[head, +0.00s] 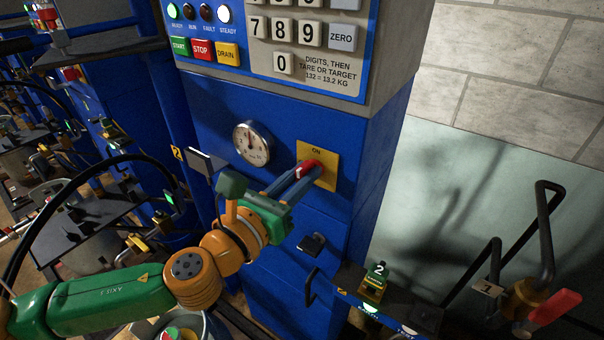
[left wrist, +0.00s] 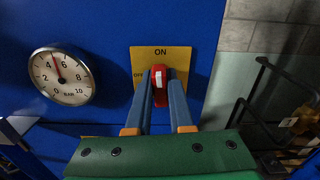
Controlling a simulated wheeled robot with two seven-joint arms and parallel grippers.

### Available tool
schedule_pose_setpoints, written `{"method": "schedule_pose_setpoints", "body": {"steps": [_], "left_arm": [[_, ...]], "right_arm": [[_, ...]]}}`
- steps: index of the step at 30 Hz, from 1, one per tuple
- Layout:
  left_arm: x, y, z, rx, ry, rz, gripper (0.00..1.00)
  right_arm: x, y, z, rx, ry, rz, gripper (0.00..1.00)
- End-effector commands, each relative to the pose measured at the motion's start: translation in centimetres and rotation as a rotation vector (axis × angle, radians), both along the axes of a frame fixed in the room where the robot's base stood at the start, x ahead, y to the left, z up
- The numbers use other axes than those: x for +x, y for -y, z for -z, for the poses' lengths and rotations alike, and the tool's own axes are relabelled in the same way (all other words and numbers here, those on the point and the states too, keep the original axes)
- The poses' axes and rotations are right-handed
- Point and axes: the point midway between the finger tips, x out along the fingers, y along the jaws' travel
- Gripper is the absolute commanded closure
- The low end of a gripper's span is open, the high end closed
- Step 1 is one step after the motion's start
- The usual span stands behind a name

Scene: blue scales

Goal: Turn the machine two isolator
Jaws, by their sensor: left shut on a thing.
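The isolator is a red rotary handle (head: 309,167) on a yellow plate (head: 327,178) on the blue machine front. The plate reads ON at the top and OFF at its left. In the left wrist view the red handle (left wrist: 159,86), with a white mark, stands upright, pointing to ON. My left gripper (head: 303,174) reaches it from the lower left, its two blue fingers on either side of the handle and shut on it. The fingers (left wrist: 160,88) hide part of the handle and plate. My right gripper is not in view.
A round pressure gauge (head: 252,143) sits left of the plate. A keypad (head: 297,35) and START, STOP and DRAIN buttons are above. A black latch (head: 312,244) is below. A tag marked 2 (head: 379,269) and black bent rails (head: 546,230) stand to the right.

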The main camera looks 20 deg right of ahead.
Motion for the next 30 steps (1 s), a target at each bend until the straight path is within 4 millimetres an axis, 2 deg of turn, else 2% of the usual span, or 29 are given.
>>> {"method": "schedule_pose_setpoints", "body": {"steps": [30], "left_arm": [[0.5,-0.3,0.1,-0.578,-0.737,0.001,1.00]], "right_arm": [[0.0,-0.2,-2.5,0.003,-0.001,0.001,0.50]]}}
